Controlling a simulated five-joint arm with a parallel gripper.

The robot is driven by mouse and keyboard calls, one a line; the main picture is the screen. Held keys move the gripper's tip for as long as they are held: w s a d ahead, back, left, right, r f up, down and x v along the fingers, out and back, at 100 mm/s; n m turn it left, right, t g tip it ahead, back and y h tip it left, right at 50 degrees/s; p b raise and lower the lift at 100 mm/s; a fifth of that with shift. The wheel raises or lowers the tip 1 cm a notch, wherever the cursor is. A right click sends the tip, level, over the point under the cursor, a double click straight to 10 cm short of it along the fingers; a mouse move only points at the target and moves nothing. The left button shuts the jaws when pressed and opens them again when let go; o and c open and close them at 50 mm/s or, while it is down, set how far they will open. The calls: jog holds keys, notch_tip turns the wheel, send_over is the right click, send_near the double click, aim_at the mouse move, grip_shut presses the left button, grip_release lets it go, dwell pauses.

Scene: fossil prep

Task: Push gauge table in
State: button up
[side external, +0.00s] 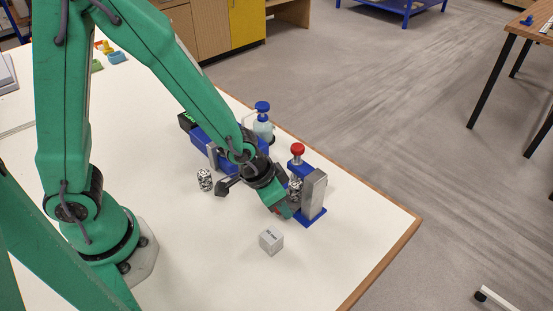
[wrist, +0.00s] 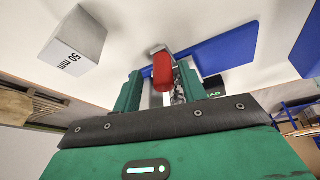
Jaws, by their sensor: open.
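A blue-based fixture (side external: 310,216) stands near the table's right edge, with a grey upright block (side external: 313,188) and a red knob (side external: 298,149) on top. I cannot tell which part is the gauge table. My gripper (side external: 283,211) is low beside this fixture, on its left side, and partly hides it. In the wrist view my open gripper (wrist: 162,88) has a red part (wrist: 162,72) showing between its green fingers, in front of a blue plate (wrist: 228,48). I cannot tell whether the fingers touch it.
A grey cube marked 50 mm (side external: 271,242) sits in front of the fixture; it also shows in the wrist view (wrist: 75,40). A speckled cylinder (side external: 205,180) stands left. A blue device (side external: 203,140) and blue-capped bottle (side external: 263,126) are behind my arm. The front right tabletop is clear.

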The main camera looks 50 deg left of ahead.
jog(key=shift+r, duration=0.1)
jog(key=v, duration=0.7)
jog(key=shift+s+r, duration=0.15)
jog(key=shift+r, duration=0.1)
jog(key=shift+a+r, duration=0.1)
dwell(0.5)
jog(key=s+a+r+n+y, duration=0.1)
jog(key=s+a+r, duration=0.3)
jog(key=a+r, duration=0.3)
jog(key=s+a+r+n+t, duration=0.1)
jog(key=s+a+r+n, duration=0.1)
jog(key=s+a+r, duration=0.2)
notch_tip(320, 180, up, 4)
jog(key=a, duration=0.2)
jog(key=shift+s+a+n+t+y, duration=0.2)
jog(key=shift+a+n+t+y, duration=0.1)
jog(key=shift+a+y, duration=0.1)
